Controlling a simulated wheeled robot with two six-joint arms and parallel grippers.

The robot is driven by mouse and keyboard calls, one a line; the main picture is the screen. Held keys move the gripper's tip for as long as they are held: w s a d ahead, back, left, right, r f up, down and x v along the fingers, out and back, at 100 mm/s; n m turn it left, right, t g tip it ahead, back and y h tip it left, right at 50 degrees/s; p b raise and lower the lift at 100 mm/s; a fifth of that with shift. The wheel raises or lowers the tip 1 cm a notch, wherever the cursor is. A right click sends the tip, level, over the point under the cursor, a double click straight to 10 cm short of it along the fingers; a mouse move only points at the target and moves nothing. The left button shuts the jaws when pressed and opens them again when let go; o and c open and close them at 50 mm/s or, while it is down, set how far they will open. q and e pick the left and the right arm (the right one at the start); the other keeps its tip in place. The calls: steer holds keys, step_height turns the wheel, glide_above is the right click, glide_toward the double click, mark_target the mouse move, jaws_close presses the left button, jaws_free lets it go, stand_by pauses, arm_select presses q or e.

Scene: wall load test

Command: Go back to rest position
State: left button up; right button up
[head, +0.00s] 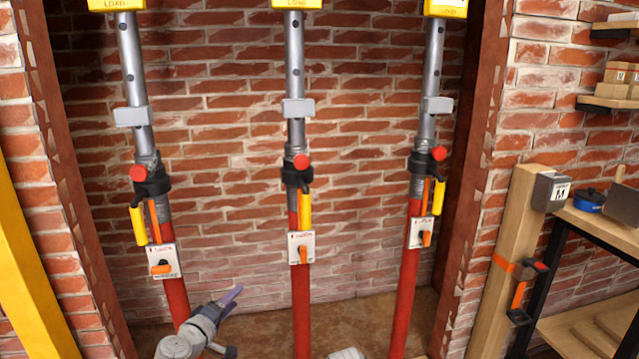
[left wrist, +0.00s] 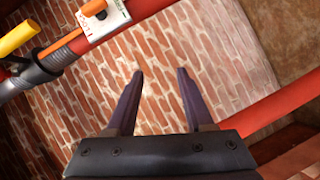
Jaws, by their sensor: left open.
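My left gripper (head: 231,300) is low in the head view, between the left prop (head: 175,297) and the middle prop (head: 301,310). In the left wrist view its two purple fingers (left wrist: 160,74) stand apart with nothing between them. Brick wall shows behind them. A red prop tube with a white plate and orange lever (left wrist: 95,8) crosses the upper left there, apart from the fingers. The right prop (head: 405,285) stands upright in the head view. My right gripper cannot be made out; only a small pale part shows at the bottom edge.
Each prop has a grey upper tube, a yellow handle and a yellow load box on top. A wooden post (head: 505,265) and a workbench (head: 600,225) with a blue pot (head: 590,201) stand at right. A yellow beam (head: 28,270) slants at left.

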arm_select(q)
steer(key=s+d+f+m+g+h, duration=0.1)
steer(key=s+d+f+m+g, duration=0.45)
steer(key=d, duration=0.35)
steer(key=s+d+f+m+g+h, duration=0.1)
steer(key=s+d+f+m+g, duration=0.4)
steer(key=d+f, duration=0.3)
steer(key=s+f+m+g+y, duration=0.45)
steer(key=s+y, duration=0.25)
steer(key=s, duration=0.5)
step_height(320, 180, up, 32)
steer(key=p, duration=3.1)
steer(key=shift+w, duration=0.15)
